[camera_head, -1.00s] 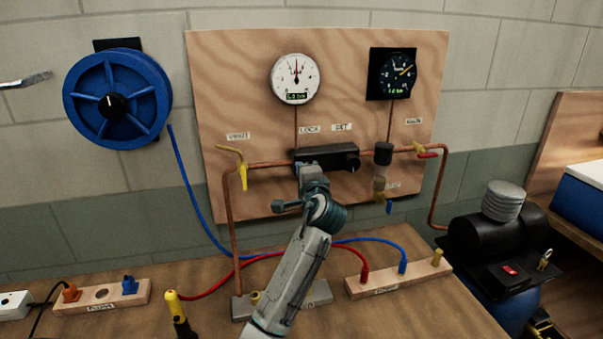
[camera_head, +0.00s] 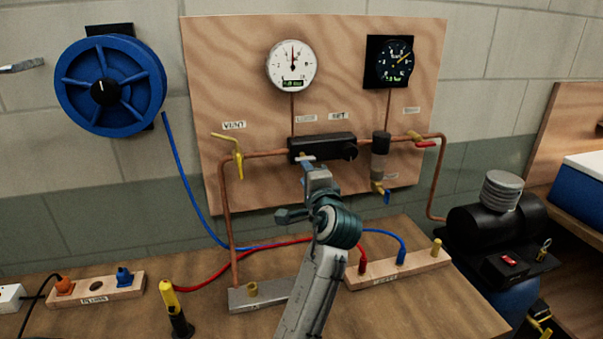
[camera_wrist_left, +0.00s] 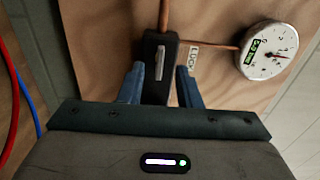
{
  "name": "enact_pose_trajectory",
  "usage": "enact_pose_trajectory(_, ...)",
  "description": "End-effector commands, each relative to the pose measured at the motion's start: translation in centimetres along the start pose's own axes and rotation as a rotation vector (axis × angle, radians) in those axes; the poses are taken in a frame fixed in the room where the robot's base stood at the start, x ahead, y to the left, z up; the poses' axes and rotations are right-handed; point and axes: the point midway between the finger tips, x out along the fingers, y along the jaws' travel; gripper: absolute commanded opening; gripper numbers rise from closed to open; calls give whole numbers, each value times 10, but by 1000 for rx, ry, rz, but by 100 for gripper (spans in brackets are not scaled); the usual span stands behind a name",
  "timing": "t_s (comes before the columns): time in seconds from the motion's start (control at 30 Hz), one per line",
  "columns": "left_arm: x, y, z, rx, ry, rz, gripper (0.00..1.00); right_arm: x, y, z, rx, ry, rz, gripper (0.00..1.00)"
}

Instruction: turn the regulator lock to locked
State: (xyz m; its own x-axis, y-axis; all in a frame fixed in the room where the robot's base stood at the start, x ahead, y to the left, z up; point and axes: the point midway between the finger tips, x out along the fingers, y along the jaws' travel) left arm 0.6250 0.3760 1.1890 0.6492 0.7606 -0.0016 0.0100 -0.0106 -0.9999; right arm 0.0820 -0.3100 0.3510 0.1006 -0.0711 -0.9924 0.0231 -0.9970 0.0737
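The regulator (camera_head: 335,145) is a black box on the copper pipe of the wooden panel, with a round knob at its right end. In the left wrist view its dark body (camera_wrist_left: 153,90) carries a small pale lock lever (camera_wrist_left: 160,62), lying along the body near the LOCK label (camera_wrist_left: 191,60). My left gripper (camera_head: 307,166) is just below the regulator's left part in the head view. In the wrist view its blue fingers (camera_wrist_left: 160,85) are apart, one to each side of the regulator body. Whether they touch it cannot be told. My right gripper is not in view.
A white gauge (camera_head: 291,65) and a black gauge (camera_head: 389,62) sit above. Red and blue hoses cross behind my arm above the bench (camera_head: 215,330).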

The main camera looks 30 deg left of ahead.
Motion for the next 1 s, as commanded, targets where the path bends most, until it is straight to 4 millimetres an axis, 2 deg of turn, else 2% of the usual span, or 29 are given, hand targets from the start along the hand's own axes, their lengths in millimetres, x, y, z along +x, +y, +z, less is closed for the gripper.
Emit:
enact_pose_trajectory(0.1, -15, 2, -1, -3, 2, 2, 31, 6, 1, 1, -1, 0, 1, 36)
enact_pose_trajectory(0.3, -26, 0, 0, -1, 0, 1, 31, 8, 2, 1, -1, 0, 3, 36)
enact_pose_trajectory(0.87, -26, -1, 0, 0, 0, 0, 31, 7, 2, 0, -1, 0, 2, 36)
enact_pose_trajectory(1.0, -26, -16, 0, 0, 0, 0, 31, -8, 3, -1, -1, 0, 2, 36)
